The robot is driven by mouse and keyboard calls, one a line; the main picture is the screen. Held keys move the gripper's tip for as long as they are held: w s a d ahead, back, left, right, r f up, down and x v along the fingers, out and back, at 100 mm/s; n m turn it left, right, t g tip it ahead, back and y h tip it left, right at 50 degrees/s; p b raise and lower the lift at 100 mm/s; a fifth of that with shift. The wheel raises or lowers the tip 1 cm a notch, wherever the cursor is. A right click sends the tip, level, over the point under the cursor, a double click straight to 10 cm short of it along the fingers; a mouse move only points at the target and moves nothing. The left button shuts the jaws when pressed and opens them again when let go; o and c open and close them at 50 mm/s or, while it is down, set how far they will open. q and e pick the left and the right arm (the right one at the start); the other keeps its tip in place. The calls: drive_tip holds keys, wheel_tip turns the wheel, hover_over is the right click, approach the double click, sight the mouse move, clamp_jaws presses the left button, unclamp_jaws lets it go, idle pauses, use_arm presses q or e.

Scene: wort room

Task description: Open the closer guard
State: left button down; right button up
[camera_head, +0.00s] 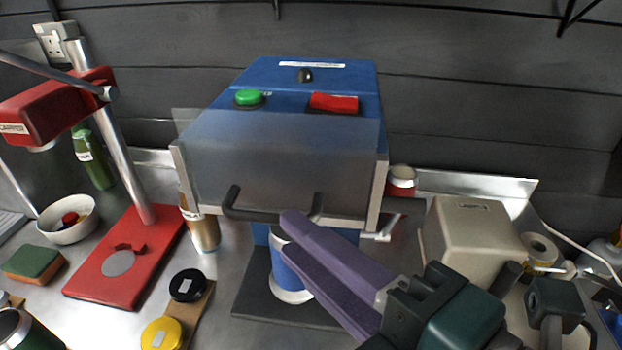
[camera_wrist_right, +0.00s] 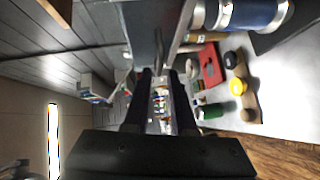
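The closer (camera_head: 300,75) is a blue machine with a green button (camera_head: 248,97) and a red label or switch (camera_head: 334,103). Its guard (camera_head: 270,160) is a see-through panel hanging down over the front. A black bar handle (camera_head: 245,214) runs along the guard's lower edge. My right gripper (camera_head: 286,234) has purple fingers, parted, with the tips at the right part of the handle. The upper finger covers part of the bar; whether they touch is unclear. In the right wrist view the fingers (camera_wrist_right: 160,85) show a gap. My left gripper is out of view.
A blue can (camera_head: 290,280) stands under the closer, partly hidden by my fingers. A red press (camera_head: 130,265), bowl (camera_head: 68,219) and sponge (camera_head: 33,263) are at left. Black and yellow lids (camera_head: 162,333) lie in front. A beige box (camera_head: 470,240) stands right, close to my right arm.

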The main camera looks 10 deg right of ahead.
drive_tip(key=shift+v, duration=2.2)
drive_tip(key=w+d+f+m+g+h, duration=0.1)
drive_tip(key=d+f+m+g+h, duration=0.1)
drive_tip(key=d+f+m+h, duration=0.5)
drive_tip(key=s+d+f+m+g+h, duration=0.1)
drive_tip(key=s+d+f+m+g, duration=0.1)
drive_tip(key=s+d+m+g, duration=0.65)
wheel_tip(320, 180, up, 31)
drive_tip(key=s+a+m+p, duration=0.1)
drive_tip(key=m+p, duration=0.4)
drive_tip(key=p, duration=2.5)
drive_tip(key=shift+s+a+p, duration=0.35)
drive_tip(key=shift+s+a, duration=0.05)
drive_tip(key=shift+a, duration=0.2)
